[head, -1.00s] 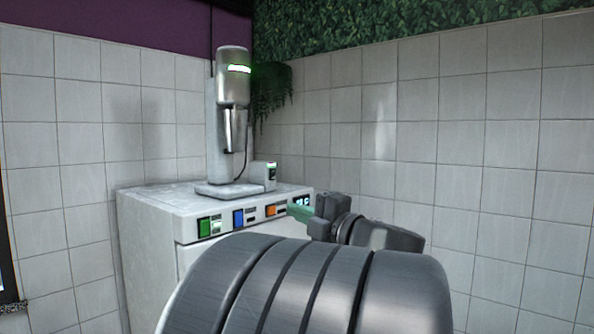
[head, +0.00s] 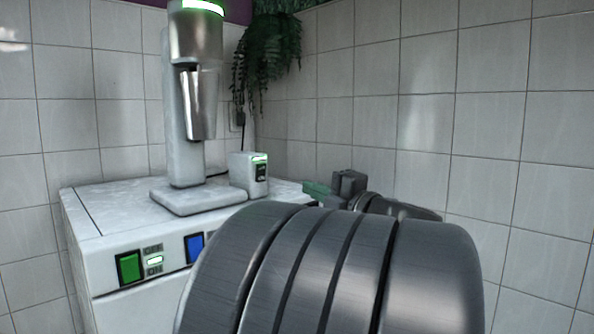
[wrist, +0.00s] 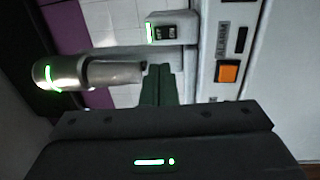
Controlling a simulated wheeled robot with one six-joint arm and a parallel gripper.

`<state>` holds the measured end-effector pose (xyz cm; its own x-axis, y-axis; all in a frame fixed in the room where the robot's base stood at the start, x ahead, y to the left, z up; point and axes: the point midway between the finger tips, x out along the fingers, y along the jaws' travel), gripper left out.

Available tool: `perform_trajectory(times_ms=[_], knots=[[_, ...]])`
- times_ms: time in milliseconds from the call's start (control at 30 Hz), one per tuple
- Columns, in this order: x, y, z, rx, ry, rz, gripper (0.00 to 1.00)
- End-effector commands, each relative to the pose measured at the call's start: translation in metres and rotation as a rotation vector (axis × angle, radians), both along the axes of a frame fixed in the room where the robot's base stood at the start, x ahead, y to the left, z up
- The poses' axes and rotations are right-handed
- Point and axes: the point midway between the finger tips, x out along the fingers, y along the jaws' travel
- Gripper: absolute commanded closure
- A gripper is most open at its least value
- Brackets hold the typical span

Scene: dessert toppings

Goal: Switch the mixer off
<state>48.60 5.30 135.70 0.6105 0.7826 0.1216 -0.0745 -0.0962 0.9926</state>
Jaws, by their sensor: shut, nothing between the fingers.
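The mixer (head: 195,45) stands upright on top of a white cabinet, with a steel cup (head: 200,105) under its head and a lit green band at its top. Its small switch box (head: 250,175) sits at the right of its base, with a black rocker switch (head: 261,172) and a lit green strip. In the wrist view the mixer (wrist: 60,73) lies sideways at the left and the switch box (wrist: 173,28) is at the top. My gripper (head: 312,189) is shut and empty, to the right of the switch box and apart from it. Its green fingertips (wrist: 162,70) point toward the box in the wrist view.
The white cabinet (head: 110,205) has a green button (head: 129,267) with OFF and ON labels and a blue button (head: 195,248) on its front. An orange button (wrist: 229,72) shows in the wrist view. A hanging plant (head: 268,50) is behind the mixer, before tiled walls.

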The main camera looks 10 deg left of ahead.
Motion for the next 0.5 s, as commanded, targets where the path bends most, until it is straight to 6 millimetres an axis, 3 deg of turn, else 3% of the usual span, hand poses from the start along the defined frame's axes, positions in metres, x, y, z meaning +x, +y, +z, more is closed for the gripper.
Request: perform_trajectory(times_ms=[500], knots=[[0.0059,0.0081,0.0020,0.001,0.000,0.003,1.00]])
